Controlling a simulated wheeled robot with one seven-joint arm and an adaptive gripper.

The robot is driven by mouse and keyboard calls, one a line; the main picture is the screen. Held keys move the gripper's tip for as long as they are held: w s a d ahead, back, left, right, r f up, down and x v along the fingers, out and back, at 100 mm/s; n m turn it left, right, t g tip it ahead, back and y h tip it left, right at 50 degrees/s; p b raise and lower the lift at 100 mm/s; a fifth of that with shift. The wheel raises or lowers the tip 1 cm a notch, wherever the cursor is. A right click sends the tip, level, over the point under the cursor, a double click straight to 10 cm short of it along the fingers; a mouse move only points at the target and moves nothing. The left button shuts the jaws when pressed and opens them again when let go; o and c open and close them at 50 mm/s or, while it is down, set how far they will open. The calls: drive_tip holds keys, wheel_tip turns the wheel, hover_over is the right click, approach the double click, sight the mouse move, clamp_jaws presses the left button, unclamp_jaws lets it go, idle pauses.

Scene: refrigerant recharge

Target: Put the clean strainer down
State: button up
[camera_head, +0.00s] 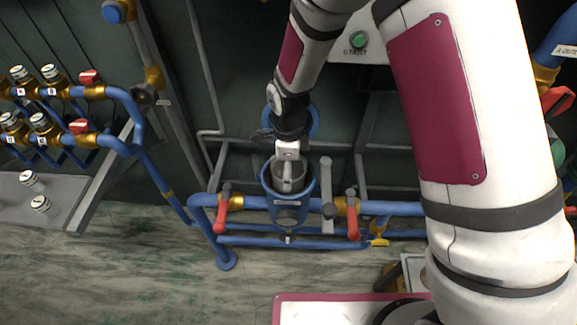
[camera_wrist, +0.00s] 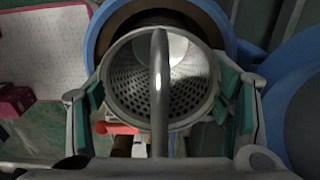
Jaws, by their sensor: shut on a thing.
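The clean strainer is a grey metal basket with a perforated wall and an arched handle. It shows large in the wrist view (camera_wrist: 187,92) and small in the head view (camera_head: 284,182). My gripper (camera_wrist: 165,105) is shut on the strainer, with a green-padded finger on each side of it. In the head view my gripper (camera_head: 289,152) points down at the blue round housing (camera_head: 306,192). The strainer is at the housing's open mouth. The housing's blue rim (camera_wrist: 222,30) shows behind the strainer in the wrist view. I cannot tell how deep the strainer sits.
Blue pipes with red-handled valves (camera_head: 221,215) and (camera_head: 353,218) flank the housing. A grey shelf (camera_head: 75,205) with small white-topped parts is at the left. A pink-edged white tray (camera_head: 340,298) is at the bottom. A green START button (camera_head: 358,40) is above.

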drive_tip(key=o, duration=1.4)
wheel_tip(320, 180, up, 13)
drive_tip(key=shift+r, duration=0.15)
drive_tip(key=shift+d+r, duration=0.1)
drive_tip(key=s+d+r+n+t, duration=0.1)
drive_tip(key=s+d+r+n, duration=0.3)
drive_tip(key=r, duration=0.3)
drive_tip(key=s+d+r+n+t, duration=0.1)
drive_tip(key=s+d+r+n, duration=0.25)
drive_tip(key=d+r, duration=0.35)
drive_tip(key=s+d+r+n, duration=0.1)
drive_tip(key=s+d+n, duration=0.2)
drive_tip(key=s, duration=0.2)
drive_tip(key=s+d+r+n+t, duration=0.1)
drive_tip(key=s+d+r+n, duration=0.1)
drive_tip(key=s+d+n, duration=0.1)
drive_tip(key=s+d+r+n+t, duration=0.1)
drive_tip(key=s+d+r+n, duration=0.1)
drive_tip(key=s+n, duration=0.3)
drive_tip(key=shift+s+d, duration=0.6)
drive_tip(key=shift+s, duration=0.35)
drive_tip(key=shift+r, duration=0.1)
